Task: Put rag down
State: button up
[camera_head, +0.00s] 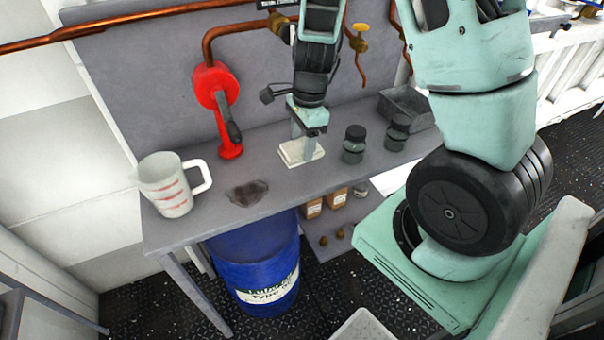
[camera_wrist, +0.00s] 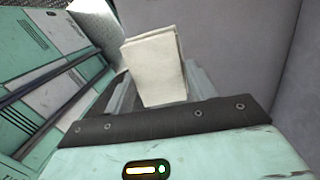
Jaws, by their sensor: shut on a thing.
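The rag is a folded, cream-white cloth (camera_head: 300,153) at the workbench top, between the red hand pump and the dark jars. My gripper (camera_head: 306,140) points down over it and is shut on it. In the wrist view the rag (camera_wrist: 155,62) sits between the two fingers of my gripper (camera_wrist: 155,90). In the head view the rag looks flat and very close to or touching the grey workbench (camera_head: 225,165); I cannot tell whether a small gap is left under it.
A red hand pump (camera_head: 217,90) stands behind. Two dark jars (camera_head: 354,145) and a grey tray (camera_head: 405,103) are to the right. A blue drum (camera_head: 255,262) stands below. The bench front near the stain is clear.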

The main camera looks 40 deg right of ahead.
notch_tip(320, 180, down, 8)
jog(key=shift+f+b, duration=0.1)
jog(key=shift+b, duration=0.55)
jog(key=shift+f, duration=0.2)
jog(key=o, duration=0.9)
jog(key=shift+r, duration=0.1)
jog(key=shift+r, duration=0.1)
